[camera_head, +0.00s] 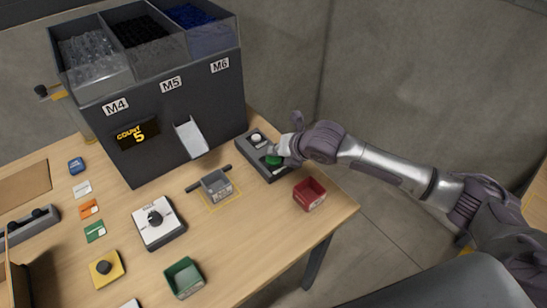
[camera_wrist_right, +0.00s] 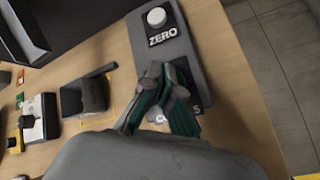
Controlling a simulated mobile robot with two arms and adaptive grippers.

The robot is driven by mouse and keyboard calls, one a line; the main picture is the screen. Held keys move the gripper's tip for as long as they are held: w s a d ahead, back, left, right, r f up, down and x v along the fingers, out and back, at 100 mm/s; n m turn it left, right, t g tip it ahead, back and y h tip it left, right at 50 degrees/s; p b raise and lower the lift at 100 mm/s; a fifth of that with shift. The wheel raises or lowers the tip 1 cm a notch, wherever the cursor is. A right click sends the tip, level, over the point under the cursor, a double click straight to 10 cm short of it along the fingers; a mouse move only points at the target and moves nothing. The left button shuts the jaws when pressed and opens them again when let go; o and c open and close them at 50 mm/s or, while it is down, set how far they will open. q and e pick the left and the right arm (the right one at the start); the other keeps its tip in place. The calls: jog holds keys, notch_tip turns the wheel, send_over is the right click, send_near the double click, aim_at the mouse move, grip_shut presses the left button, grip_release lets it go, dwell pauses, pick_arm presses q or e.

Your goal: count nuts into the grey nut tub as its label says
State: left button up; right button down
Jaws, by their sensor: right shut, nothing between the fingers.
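The grey nut tub (camera_head: 216,187) stands upright inside a yellow outline on the table, in front of the feeder's chute (camera_head: 191,137). It also shows in the right wrist view (camera_wrist_right: 88,97); its label is too small to read and its inside is unclear. The feeder (camera_head: 180,113) has bins marked M4, M5 and M6, and its display (camera_head: 137,133) reads COUNT 5. My right gripper (camera_head: 279,153) is shut and empty, over the control box (camera_head: 261,148) at its green button (camera_head: 272,161); I cannot tell whether it touches. My left gripper is out of view.
The box also has a white ZERO button (camera_wrist_right: 156,17). A red tub (camera_head: 309,194) sits at the right table edge, a green tub (camera_head: 184,278) at the front. A white dial box (camera_head: 158,222) and a yellow knob box (camera_head: 106,268) stand left. Coloured cards lie further left.

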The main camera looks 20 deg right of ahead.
aim_at(275, 159)
jog(key=shift+f, duration=0.2)
jog(key=shift+f, duration=0.55)
dwell(0.8)
jog(key=shift+r, duration=0.15)
jog(key=shift+r+p, duration=0.75)
jog(key=shift+p, duration=0.25)
jog(key=shift+r, duration=0.1)
notch_tip(275, 159, up, 5)
jog(key=p, duration=0.5)
